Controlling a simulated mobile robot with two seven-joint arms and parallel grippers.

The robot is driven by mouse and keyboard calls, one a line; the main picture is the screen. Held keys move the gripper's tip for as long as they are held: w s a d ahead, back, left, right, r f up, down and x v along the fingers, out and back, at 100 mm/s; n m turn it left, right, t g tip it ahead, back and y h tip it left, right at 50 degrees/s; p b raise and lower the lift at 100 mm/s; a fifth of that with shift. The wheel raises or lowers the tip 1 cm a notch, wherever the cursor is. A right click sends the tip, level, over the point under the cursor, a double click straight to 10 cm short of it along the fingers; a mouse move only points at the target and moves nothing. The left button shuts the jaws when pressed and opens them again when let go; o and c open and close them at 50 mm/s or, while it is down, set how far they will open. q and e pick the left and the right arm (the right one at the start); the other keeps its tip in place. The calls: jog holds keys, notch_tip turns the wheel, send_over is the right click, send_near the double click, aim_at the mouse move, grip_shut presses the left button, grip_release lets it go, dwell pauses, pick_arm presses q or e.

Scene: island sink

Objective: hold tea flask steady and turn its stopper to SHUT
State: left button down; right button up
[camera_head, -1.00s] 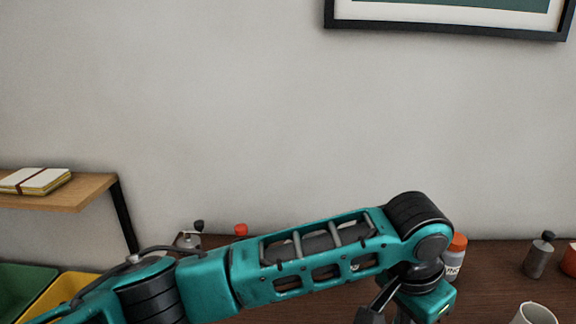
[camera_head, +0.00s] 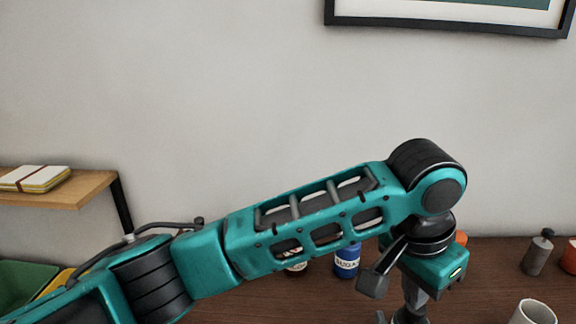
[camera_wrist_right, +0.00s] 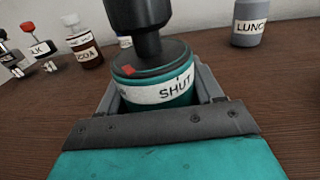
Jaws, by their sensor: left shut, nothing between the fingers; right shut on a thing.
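The tea flask (camera_wrist_right: 150,96), teal with a white band, stands in my right gripper (camera_wrist_right: 160,86), whose jaws are closed around it in the right wrist view. The band's word SHUT faces the camera; another word at the left is mostly cut off. The stopper (camera_wrist_right: 165,58) is a dark disc with a black knob, wide at the top, above it. Its red mark sits left of the word SHUT.
A white mug (camera_head: 535,312), a grey bottle (camera_head: 538,255) and an orange item (camera_head: 569,258) stand at the right. A blue jar (camera_head: 347,262) stands behind my left arm. A LUNCH flask (camera_wrist_right: 250,22) and a brown bottle (camera_wrist_right: 85,45) stand beyond the tea flask.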

dwell(0.3)
jog(key=o, duration=1.2)
